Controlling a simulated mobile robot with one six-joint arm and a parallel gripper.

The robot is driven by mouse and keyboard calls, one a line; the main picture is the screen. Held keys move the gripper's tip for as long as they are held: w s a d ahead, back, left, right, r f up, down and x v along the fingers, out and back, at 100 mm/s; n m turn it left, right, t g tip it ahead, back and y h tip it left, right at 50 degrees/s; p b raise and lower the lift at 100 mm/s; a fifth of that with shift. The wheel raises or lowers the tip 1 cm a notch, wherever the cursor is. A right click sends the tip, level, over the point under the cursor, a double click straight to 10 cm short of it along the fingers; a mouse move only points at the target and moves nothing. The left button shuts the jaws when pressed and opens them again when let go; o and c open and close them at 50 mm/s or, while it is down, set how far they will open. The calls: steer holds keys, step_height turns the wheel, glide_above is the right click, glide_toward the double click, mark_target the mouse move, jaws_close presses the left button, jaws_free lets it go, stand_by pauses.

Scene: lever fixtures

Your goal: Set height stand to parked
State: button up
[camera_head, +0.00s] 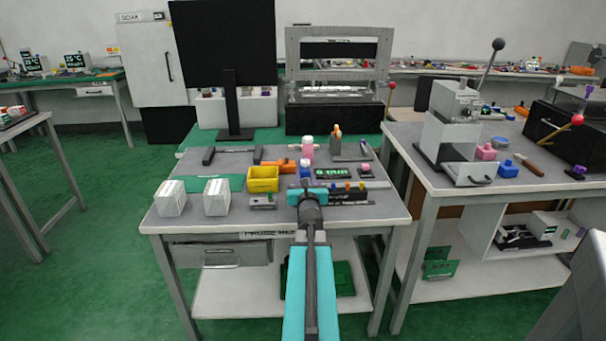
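No label that I can read marks the height stand, and I cannot tell for sure which fixture it is. A grey upright fixture (452,125) stands on the right bench, near a long lever with a black ball knob (498,44) that points up. A wide grey frame (338,60) stands behind the middle bench, with a red-knobbed lever (391,86) at its right side. My gripper (308,190) is at the end of my teal arm, over or in front of the middle bench. I see it from behind; its fingers are not clear and I see nothing held.
The middle bench (190,226) carries white boxes (171,198), a yellow bin (263,178), bottles and small tools. A black monitor (225,60) stands behind it. Another red-knobbed lever (577,119) is on the right bench. Green floor (95,250) is free at left.

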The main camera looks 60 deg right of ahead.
steer(key=shift+x, duration=1.45)
jaws_close()
